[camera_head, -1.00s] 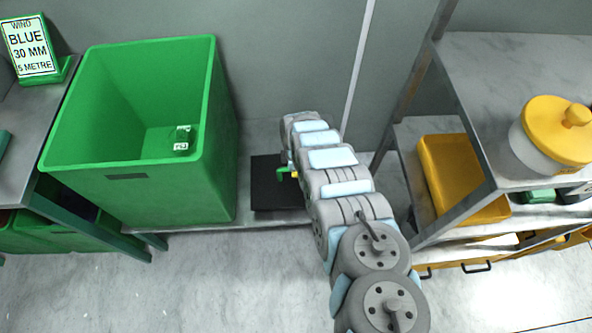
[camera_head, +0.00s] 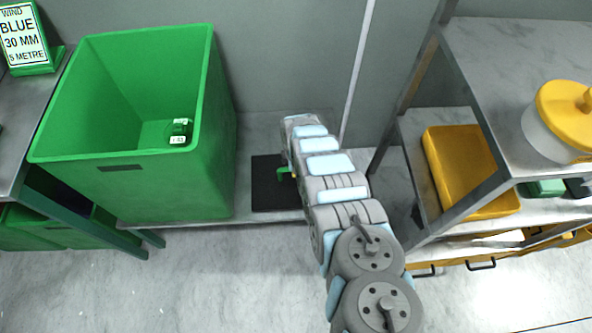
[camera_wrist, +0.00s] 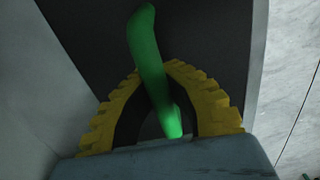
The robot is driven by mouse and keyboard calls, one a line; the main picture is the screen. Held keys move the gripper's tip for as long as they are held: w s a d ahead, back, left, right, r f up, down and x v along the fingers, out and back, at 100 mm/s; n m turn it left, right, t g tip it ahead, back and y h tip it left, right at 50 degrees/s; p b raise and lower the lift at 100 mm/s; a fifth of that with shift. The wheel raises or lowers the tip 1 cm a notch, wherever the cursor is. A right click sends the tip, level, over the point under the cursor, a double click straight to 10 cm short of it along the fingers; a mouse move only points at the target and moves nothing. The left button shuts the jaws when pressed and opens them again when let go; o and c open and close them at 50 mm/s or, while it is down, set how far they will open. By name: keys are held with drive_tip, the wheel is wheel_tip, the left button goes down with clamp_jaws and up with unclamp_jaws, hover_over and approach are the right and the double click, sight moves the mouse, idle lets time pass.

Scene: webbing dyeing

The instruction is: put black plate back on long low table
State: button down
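The black plate (camera_head: 265,188) lies flat in the head view, over the long low table (camera_head: 246,217), just right of the green bin. I cannot tell whether it touches the table. A green handle (camera_head: 284,171) shows at its right part, partly behind my arm. In the wrist view the green handle (camera_wrist: 150,60) rises between the yellow fingers of my gripper (camera_wrist: 160,70), against the dark plate (camera_wrist: 215,35). The fingertips close in on both sides of the handle. My arm hides the fingers and the plate's right side in the head view.
A tall green bin (camera_head: 140,190) with a small labelled green object (camera_head: 179,131) inside stands left of the plate. A rack with a yellow tray (camera_head: 470,170) and yellow-lidded pot (camera_head: 560,125) stands right. A wall is behind; floor in front is clear.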

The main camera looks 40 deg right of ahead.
drive_tip(key=c, duration=1.2)
unclamp_jaws()
drive_tip(key=shift+o, duration=0.2)
drive_tip(key=shift+r, duration=0.1)
drive_tip(key=shift+w+d+r, duration=0.1)
drive_tip(key=shift+r, duration=5.85)
